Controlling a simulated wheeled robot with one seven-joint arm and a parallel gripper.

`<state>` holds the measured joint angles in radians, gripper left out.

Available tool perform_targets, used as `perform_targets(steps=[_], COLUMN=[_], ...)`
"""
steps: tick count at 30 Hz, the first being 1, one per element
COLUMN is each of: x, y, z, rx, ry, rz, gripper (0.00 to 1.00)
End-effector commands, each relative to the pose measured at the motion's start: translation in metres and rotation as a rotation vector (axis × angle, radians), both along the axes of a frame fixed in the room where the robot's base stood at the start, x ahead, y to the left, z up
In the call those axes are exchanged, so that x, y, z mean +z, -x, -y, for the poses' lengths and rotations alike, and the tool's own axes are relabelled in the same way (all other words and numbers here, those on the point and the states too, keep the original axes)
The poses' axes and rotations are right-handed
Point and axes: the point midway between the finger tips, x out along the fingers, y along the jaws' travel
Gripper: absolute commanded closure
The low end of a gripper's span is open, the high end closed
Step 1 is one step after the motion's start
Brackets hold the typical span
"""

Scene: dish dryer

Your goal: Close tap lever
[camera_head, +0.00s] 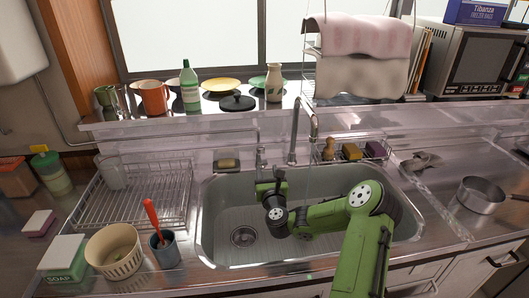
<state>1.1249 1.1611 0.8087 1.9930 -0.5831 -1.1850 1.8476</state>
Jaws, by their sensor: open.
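The metal tap stands at the back edge of the sink, its tall curved spout (296,125) rising over the basin. A short upright metal fitting (261,157), which looks like the tap lever, stands just left of the spout's base. My green and black arm reaches over the sink from the lower right. My gripper (272,178) is open, just in front of and below this fitting. The fingers are small and dark, and I cannot tell whether they touch it.
The sink (215,225) is empty around its drain. A dish rack (150,205) stands left, with a bowl (114,250) and a blue cup (166,250) in front. A brush and sponges (351,151) sit right of the spout. A pan (481,196) lies on the right.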

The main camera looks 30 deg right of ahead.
Motion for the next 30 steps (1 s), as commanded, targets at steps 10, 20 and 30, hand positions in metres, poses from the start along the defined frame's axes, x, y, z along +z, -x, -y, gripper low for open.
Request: perform_targets(steps=[10, 20, 30], x=[0.001, -0.001, -0.001], y=[-0.056, -0.063, -0.062], z=[0.027, 0.03, 0.03], rx=[0.0, 0.001, 0.0], ry=[0.001, -0.001, 0.0], rz=[0.0, -0.002, -0.001], gripper=[0.55, 0.55, 1.0])
